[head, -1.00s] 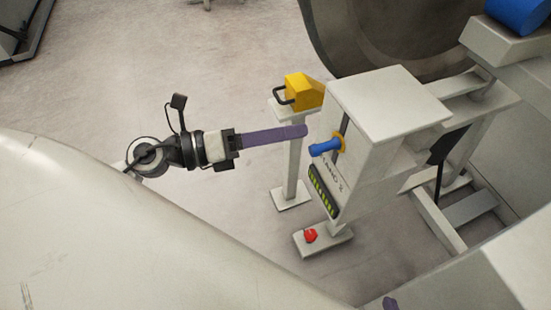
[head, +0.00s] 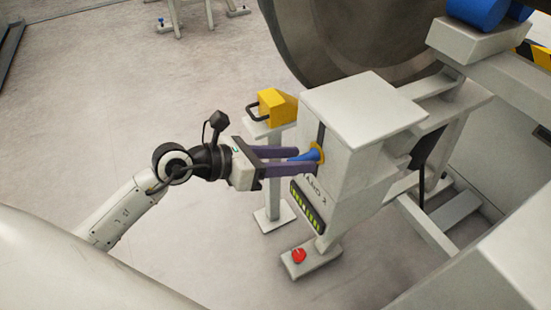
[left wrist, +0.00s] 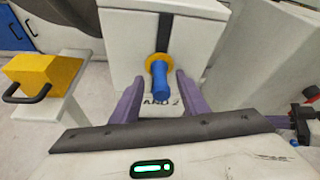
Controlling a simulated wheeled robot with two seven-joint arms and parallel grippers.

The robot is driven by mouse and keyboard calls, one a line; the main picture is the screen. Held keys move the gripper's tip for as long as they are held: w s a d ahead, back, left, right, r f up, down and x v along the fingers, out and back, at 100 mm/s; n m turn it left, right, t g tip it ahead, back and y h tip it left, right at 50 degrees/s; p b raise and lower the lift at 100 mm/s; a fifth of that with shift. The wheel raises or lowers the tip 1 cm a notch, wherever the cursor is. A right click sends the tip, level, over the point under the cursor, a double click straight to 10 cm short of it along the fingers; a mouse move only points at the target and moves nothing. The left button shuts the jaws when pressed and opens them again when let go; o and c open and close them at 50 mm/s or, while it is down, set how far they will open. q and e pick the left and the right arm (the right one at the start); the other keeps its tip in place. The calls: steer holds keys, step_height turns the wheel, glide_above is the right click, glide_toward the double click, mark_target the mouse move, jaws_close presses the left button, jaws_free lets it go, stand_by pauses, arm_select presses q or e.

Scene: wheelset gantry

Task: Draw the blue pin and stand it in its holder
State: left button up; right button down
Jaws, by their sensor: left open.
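The blue pin (head: 304,155) sticks out of a yellow ring (head: 320,153) on the front of the white stand box (head: 350,130). My left gripper (head: 290,161) reaches in from the left with its purple fingers open, one on each side of the pin. In the left wrist view the blue pin (left wrist: 160,80) lies between the two fingertips (left wrist: 158,90), with a gap visible on both sides. I cannot make out a pin holder for certain.
A yellow block with a black handle (head: 272,106) sits on a white post left of the box. A green-lit strip (head: 306,205) is on the box front, and a red button (head: 298,255) is on a low foot below. A large grey wheel (head: 350,45) stands behind.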

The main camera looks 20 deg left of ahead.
arm_select(q)
steer(key=shift+w+d+f, duration=0.15)
steer(key=shift+w+d, duration=0.15)
steer(key=shift+c, duration=0.2)
jaws_close()
steer(key=s+a+b, duration=0.3)
steer(key=s+a, duration=0.7)
steer(key=s, duration=0.3)
steer(key=shift+s+a, duration=0.25)
stand_by(1.9)
stand_by(0.5)
